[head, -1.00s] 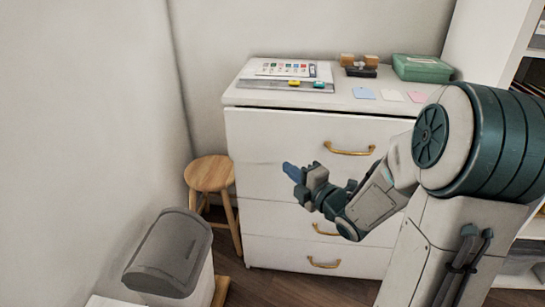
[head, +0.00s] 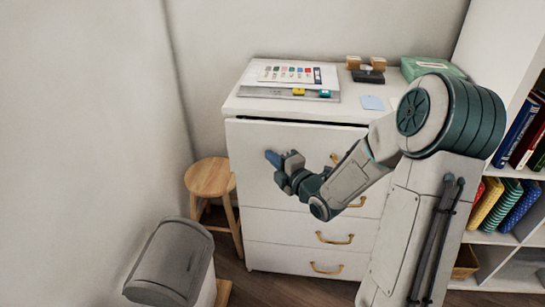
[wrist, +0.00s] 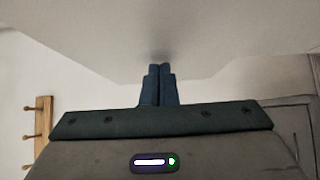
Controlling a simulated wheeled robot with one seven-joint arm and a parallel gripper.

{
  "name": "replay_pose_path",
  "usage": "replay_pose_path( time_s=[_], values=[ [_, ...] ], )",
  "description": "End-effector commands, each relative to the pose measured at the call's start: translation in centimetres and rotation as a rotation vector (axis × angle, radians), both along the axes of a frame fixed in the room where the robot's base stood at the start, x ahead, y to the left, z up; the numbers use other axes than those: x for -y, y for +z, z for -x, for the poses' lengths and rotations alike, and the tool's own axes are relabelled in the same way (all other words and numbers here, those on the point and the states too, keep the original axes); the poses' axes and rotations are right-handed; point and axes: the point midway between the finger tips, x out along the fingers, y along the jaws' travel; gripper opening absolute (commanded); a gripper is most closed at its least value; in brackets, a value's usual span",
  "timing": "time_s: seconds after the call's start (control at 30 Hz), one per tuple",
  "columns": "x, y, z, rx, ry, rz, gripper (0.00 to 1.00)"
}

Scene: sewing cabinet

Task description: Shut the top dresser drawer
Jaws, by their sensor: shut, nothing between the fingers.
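The white dresser (head: 295,255) stands against the back wall. Its top drawer (head: 252,145) has a wide white front with a brass handle (head: 334,157), partly covered by my arm. A thin dark gap shows along its upper edge, and the front stands slightly proud of the dresser. My gripper (head: 272,158) is shut and empty, with its blue fingers at the left part of that front. In the wrist view the closed fingers (wrist: 159,82) point at a pale surface, apparently the drawer front (wrist: 160,30). I cannot tell whether they touch it.
A wooden stool (head: 209,178) stands left of the dresser, with a grey-lidded bin (head: 172,258) in front. A chart board (head: 290,76), stamps (head: 368,72) and a green box (head: 425,68) lie on top. A bookshelf (head: 510,240) is at right. A wooden rack (wrist: 40,125) shows in the wrist view.

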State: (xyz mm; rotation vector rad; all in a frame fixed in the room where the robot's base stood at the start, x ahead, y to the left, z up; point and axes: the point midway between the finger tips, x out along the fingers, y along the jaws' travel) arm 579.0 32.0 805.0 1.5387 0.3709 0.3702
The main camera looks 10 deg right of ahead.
Motion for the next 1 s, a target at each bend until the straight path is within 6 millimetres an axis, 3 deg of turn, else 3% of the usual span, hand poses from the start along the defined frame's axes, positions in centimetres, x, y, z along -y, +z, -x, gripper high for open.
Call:
replay_pose_path(
  time_s=[0.37, 0.7, 1.0],
  values=[
    [0.0, -0.1, -0.2, 0.001, 0.001, 0.0, 0.0],
    [1.5, -0.2, -4.2, 0.003, -0.002, -0.001, 0.0],
    [1.7, 0.2, -4.7, 0.005, -0.006, 0.0, 0.0]
  ],
)
